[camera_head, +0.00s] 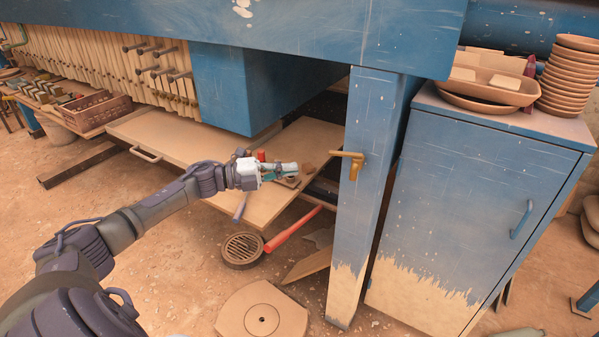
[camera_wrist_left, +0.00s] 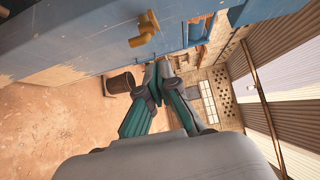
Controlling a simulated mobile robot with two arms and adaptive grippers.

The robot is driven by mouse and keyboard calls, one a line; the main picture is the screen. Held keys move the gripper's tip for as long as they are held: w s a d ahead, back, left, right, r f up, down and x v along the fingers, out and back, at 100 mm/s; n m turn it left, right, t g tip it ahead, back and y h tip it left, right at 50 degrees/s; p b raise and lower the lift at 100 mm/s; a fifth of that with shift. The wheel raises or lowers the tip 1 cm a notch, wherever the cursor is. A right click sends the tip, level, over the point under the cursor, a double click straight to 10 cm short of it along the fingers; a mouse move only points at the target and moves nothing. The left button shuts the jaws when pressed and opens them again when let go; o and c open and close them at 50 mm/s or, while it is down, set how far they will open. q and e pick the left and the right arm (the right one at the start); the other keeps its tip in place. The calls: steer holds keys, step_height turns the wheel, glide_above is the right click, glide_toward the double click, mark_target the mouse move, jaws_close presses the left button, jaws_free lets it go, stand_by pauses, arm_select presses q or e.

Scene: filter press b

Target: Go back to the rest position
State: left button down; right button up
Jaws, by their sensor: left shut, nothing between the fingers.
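My left gripper (camera_head: 294,168) reaches in from the left in the head view, in front of the open space under the blue press. Its fingers are shut with nothing between them. The left wrist view also shows the closed fingers (camera_wrist_left: 157,75), with teal inner parts, meeting at their tips. A brass tap (camera_head: 352,160) on the blue post (camera_head: 370,190) is just right of the fingertips, apart from them. The tap also shows in the left wrist view (camera_wrist_left: 143,28). My right gripper is in neither view.
A blue cabinet (camera_head: 455,215) with stacked clay bowls (camera_head: 570,75) stands at the right. A wooden shelf board (camera_head: 185,145) lies behind my arm. A red-handled tool (camera_head: 292,230), a round grate (camera_head: 242,250) and a clay block (camera_head: 285,318) are low down. Open floor lies at the left.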

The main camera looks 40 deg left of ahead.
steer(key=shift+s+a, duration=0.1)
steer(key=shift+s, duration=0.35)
